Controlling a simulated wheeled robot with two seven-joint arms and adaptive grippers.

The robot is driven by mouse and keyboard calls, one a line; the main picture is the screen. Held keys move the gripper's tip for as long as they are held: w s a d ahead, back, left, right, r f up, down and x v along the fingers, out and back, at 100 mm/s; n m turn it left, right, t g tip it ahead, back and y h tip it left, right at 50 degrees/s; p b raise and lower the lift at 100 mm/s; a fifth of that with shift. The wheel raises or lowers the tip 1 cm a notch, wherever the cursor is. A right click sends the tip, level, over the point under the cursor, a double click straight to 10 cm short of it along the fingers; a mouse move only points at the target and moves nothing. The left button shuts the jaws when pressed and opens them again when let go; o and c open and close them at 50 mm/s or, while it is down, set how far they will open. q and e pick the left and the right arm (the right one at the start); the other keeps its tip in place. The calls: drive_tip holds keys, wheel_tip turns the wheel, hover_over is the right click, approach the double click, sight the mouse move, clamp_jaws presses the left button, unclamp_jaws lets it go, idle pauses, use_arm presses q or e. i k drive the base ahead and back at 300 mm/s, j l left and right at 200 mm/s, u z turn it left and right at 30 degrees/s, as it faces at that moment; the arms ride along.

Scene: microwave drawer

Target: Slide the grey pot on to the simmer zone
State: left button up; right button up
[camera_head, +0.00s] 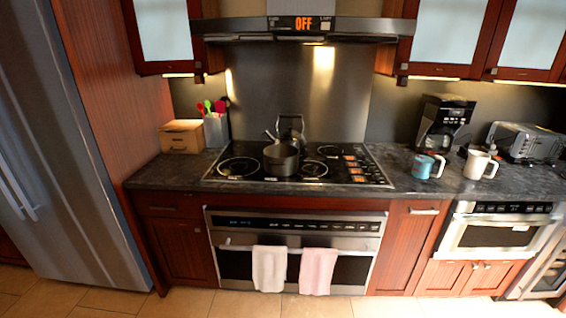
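A grey pot (281,159) sits on the black glass cooktop (222,180), a little left of its middle. A ringed zone (239,167) shows to the left of the pot, and another ring (314,168) to its right. A smaller ring (329,151) lies at the back right. Small zone labels are too small to read. A kettle (291,126) stands behind the pot and is partly hidden by it. Neither of my grippers is in view.
Orange-lit controls (356,168) run along the cooktop's right side. A utensil holder (216,130) and wooden box (182,137) stand left. Blue (424,166) and white (480,163) mugs, a coffee maker (443,124) and toaster (525,142) stand right. A range hood (300,30) hangs above.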

sight(281, 160)
drive_tip(key=i+l, duration=0.2)
drive_tip(key=i, duration=0.25)
drive_tip(key=i+l, duration=0.2)
drive_tip(key=i, duration=0.25)
drive_tip(key=j+u, duration=0.05)
